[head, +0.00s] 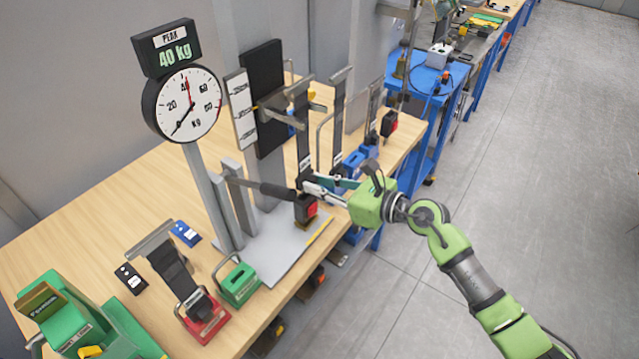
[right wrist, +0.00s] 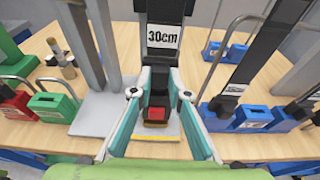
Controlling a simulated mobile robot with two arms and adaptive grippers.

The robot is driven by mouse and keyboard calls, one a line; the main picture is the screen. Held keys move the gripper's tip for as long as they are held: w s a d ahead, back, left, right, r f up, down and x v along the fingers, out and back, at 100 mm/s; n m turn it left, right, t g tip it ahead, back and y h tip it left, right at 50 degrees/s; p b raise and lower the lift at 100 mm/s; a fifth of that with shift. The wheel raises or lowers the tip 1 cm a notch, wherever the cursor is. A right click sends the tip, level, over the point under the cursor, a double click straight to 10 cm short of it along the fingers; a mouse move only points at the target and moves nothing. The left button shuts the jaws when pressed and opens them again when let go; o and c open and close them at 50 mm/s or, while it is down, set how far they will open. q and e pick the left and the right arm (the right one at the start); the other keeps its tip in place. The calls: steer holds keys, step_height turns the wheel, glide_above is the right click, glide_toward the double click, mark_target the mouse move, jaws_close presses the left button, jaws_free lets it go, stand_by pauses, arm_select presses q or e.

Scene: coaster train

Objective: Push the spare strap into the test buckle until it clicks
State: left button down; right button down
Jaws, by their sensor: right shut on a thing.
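The spare strap (head: 303,130) is a black belt hanging in front of the test stand; its 30cm label (right wrist: 161,37) shows in the right wrist view. The test buckle (head: 305,209) is black with a red button (right wrist: 157,114) and stands on the grey base plate. My right gripper (head: 317,188) is shut on the lower end of the strap, just above the buckle. The fingers (right wrist: 160,93) hide the strap's tip, so I cannot tell whether it is in the buckle slot. My left gripper is not in view.
A dial gauge (head: 188,104) on a post reads PEAK 40 kg. A black-handled lever (head: 265,189) reaches close to the strap. A red buckle block (head: 207,318) and a green block (head: 239,284) stand at the front left. Blue blocks (right wrist: 222,118) stand right of my fingers.

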steer(key=shift+f+b, duration=1.5)
steer(key=shift+f, duration=0.25)
steer(key=c, duration=1.8)
jaws_free()
steer(key=shift+c, duration=0.2)
steer(key=shift+d, duration=0.1)
steer(key=v, duration=1.2)
